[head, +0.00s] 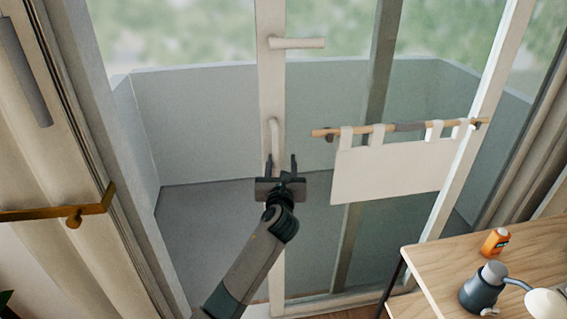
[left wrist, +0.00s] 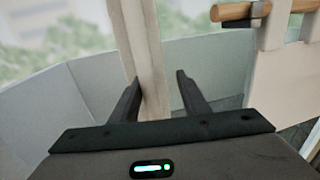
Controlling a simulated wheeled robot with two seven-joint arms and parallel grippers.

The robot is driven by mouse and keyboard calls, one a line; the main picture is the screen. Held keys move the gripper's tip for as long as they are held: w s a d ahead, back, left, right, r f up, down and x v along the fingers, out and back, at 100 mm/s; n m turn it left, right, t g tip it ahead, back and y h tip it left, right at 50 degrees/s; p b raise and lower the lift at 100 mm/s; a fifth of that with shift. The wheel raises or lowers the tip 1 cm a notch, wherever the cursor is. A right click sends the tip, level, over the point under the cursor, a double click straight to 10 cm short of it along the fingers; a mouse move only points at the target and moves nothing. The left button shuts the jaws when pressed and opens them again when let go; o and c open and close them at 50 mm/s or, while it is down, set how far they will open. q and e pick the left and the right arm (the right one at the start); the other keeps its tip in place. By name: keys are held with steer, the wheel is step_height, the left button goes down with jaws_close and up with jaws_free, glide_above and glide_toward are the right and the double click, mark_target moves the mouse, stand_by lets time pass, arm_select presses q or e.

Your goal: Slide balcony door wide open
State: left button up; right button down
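The balcony door's white upright (head: 272,95) stands near the middle of the head view. It carries a lever handle (head: 298,43) high up and a slim vertical pull handle (head: 274,140) lower down. Left of the upright is a wide span that looks unglazed; the right side looks tinted by glass. My left gripper (head: 281,165) is open just below and in front of the pull handle. In the left wrist view its fingers (left wrist: 158,88) are spread, with the white upright (left wrist: 138,40) behind and near the left finger. I cannot tell whether they touch. My right gripper is out of view.
A white cloth (head: 390,168) hangs from a wooden rod (head: 400,128) right of the upright. A wooden desk (head: 440,255) at lower right holds an orange bottle (head: 495,242) and a lamp (head: 482,288). A curtain with a brass holdback (head: 85,210) hangs at left.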

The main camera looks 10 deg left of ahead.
arm_select(q)
steer(key=shift+w+d, duration=0.1)
steer(key=shift+d, duration=0.3)
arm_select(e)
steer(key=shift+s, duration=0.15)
arm_select(q)
steer(key=shift+d, duration=0.15)
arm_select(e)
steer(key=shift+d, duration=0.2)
